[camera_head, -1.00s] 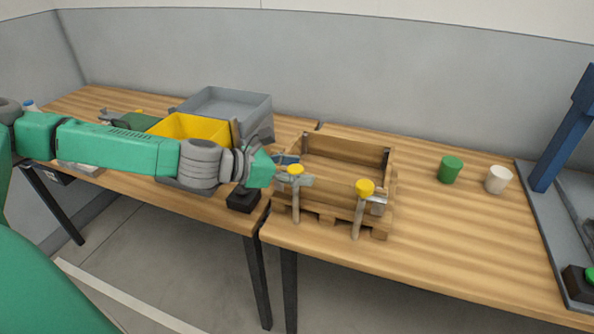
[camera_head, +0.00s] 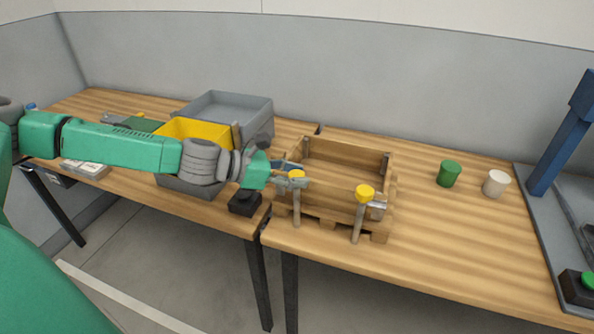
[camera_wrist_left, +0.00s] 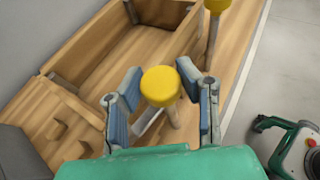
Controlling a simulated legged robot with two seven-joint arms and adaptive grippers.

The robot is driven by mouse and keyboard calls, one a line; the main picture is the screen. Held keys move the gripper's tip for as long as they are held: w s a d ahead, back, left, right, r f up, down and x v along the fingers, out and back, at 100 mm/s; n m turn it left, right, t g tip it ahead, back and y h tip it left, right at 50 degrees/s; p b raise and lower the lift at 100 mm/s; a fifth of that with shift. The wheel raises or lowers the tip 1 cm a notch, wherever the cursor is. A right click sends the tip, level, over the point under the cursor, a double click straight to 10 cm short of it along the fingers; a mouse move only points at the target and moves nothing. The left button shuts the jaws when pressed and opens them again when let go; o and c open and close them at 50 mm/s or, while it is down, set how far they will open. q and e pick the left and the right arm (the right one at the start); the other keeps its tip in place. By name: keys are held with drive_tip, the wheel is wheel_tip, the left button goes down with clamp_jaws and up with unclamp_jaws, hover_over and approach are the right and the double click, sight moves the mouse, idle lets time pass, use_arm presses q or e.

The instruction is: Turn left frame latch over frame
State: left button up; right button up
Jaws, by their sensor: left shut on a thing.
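The wooden frame (camera_head: 340,165) sits on a small pallet at the bench's front edge. The left frame latch (camera_head: 296,174) has a yellow knob on a pale post at the frame's front left. It also shows in the left wrist view (camera_wrist_left: 161,86), with a grey plate beside the post. My left gripper (camera_head: 290,181) is at this latch, shut on it, with a blue-padded finger on either side of the knob in the left wrist view (camera_wrist_left: 165,100). The fingers partly hide the latch in the head view. My right gripper is out of view.
A second yellow-knobbed latch (camera_head: 364,193) stands at the frame's front right. A yellow bin (camera_head: 196,130) and a grey bin (camera_head: 232,106) stand left of the frame. A green cup (camera_head: 448,174) and a white cup (camera_head: 496,184) stand to the right, with clear bench between.

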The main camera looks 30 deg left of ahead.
use_arm(q)
drive_tip(key=m+g+h+p, duration=0.2)
drive_tip(key=m+g+p, duration=0.1)
drive_tip(key=shift+w+a+r+m+h, duration=0.1)
drive_tip(key=shift+w+r+m+h, duration=0.1)
drive_tip(key=shift+r+m+h, duration=0.1)
drive_tip(key=shift+f+m+g+h+p, duration=0.15)
drive_tip(key=shift+m+g+h+p, duration=0.4)
drive_tip(key=shift+m+g, duration=0.45)
drive_tip(key=shift+f+m+g+h, duration=0.1)
drive_tip(key=shift+m+g+h, duration=0.15)
drive_tip(key=shift+m+g, duration=0.7)
drive_tip(key=shift+f+m+g+b, duration=0.1)
drive_tip(key=shift+m+g+b, duration=0.35)
drive_tip(key=shift+m+g, duration=0.5)
drive_tip(key=m+g+b, duration=0.1)
drive_tip(key=g, duration=0.1)
drive_tip(key=shift+m+g, duration=0.3)
drive_tip(key=m+g+b, duration=0.3)
drive_tip(key=g, duration=0.1)
drive_tip(key=shift+m+b, duration=0.3)
drive_tip(key=shift+b, duration=0.05)
drive_tip(key=shift+s+m+g+y+b, duration=0.1)
drive_tip(key=shift+m+g+y+b, duration=0.5)
drive_tip(key=shift+m+g+y, duration=0.3)
